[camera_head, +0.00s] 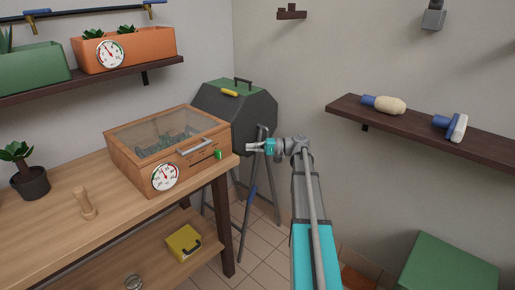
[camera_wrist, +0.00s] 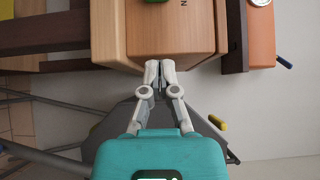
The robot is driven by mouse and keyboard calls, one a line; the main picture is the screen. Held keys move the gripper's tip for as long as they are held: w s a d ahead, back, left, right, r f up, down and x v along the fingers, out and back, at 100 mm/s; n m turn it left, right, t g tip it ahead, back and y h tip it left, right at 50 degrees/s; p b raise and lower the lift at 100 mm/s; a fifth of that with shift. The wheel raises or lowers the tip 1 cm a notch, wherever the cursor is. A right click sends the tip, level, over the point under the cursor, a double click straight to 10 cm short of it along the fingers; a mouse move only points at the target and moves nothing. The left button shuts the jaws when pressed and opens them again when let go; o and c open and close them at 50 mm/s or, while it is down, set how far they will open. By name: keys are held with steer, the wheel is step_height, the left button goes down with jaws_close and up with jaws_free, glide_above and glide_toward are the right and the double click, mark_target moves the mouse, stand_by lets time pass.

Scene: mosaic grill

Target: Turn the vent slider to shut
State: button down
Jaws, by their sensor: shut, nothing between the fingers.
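A wooden box with a glass lid (camera_head: 126,143) stands on the bench, with a silver handle and a round dial on its front. A small green knob (camera_head: 218,154), which looks like the vent slider, sits at the right end of the box front, by a dark slot. In the wrist view the green knob (camera_wrist: 154,2) is cut off at the top edge, with part of a dark letter beside it. My gripper (camera_head: 250,147) is shut and empty, just right of the box. In the wrist view my gripper (camera_wrist: 160,66) points at the wood, apart from the knob; contact with the box is unclear.
A dark grill (camera_head: 262,110) with a green top and a yellow bar (camera_head: 229,93) stands behind my gripper. A wooden peg (camera_head: 84,203) and a potted plant (camera_head: 31,181) are on the bench. A wall shelf (camera_head: 480,139) holds two brushes at right.

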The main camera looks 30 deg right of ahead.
mark_target(226, 148)
steer(key=x, duration=0.5)
steer(key=shift+w+a, duration=0.1)
steer(key=shift+a, duration=0.15)
steer(key=shift+s+a, duration=0.15)
steer(key=shift+a, duration=0.4)
steer(key=shift+s+a, duration=0.15)
steer(key=shift+a, duration=0.4)
steer(key=shift+s+a, duration=0.25)
steer(key=shift+a, duration=0.7)
